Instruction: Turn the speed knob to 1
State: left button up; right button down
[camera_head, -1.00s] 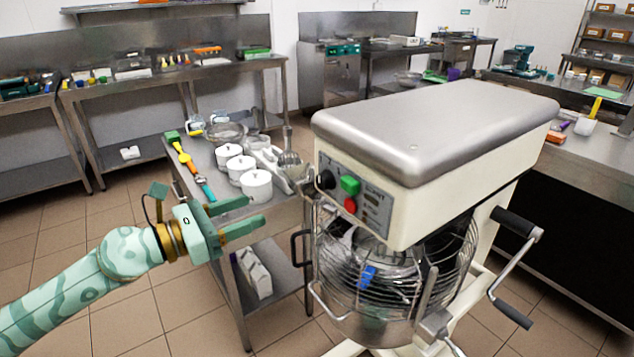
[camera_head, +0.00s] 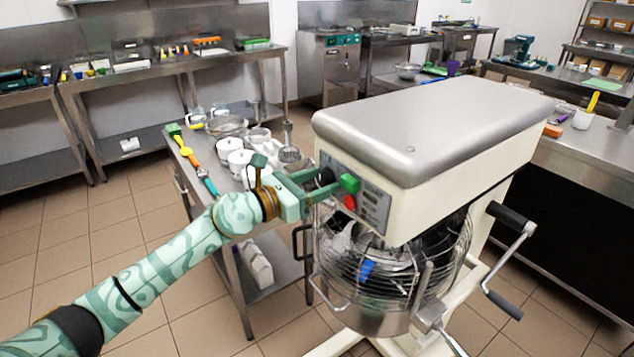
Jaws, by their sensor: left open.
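The speed knob (camera_head: 327,176) is a black round knob at the left end of the mixer's grey control panel (camera_head: 376,203). A green button (camera_head: 349,183) and a red button (camera_head: 350,202) sit to its right. My left gripper (camera_head: 322,184) is open, with its fingertips at the knob, one above and one below it. I cannot tell whether the fingers touch the knob. The fingers partly hide the knob and its markings, so its setting cannot be read. My right gripper is not in view.
The mixer (camera_head: 430,120) has a wire guard (camera_head: 420,255) over its bowl and a crank handle (camera_head: 507,285) at its right. A steel cart (camera_head: 212,165) with white pots and utensils stands close behind my left arm. Tiled floor is clear at the lower left.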

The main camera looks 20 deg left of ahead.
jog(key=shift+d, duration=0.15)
pick_arm(q)
jog(key=c, duration=0.8)
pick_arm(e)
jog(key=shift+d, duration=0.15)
pick_arm(q)
jog(key=shift+r, duration=0.1)
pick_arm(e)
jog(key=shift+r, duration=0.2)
pick_arm(q)
jog(key=n+p, duration=0.3)
jog(key=n, duration=0.1)
jog(key=shift+r, duration=0.15)
jog(key=shift+n+p, duration=1.6)
jog(key=shift+n, duration=0.9)
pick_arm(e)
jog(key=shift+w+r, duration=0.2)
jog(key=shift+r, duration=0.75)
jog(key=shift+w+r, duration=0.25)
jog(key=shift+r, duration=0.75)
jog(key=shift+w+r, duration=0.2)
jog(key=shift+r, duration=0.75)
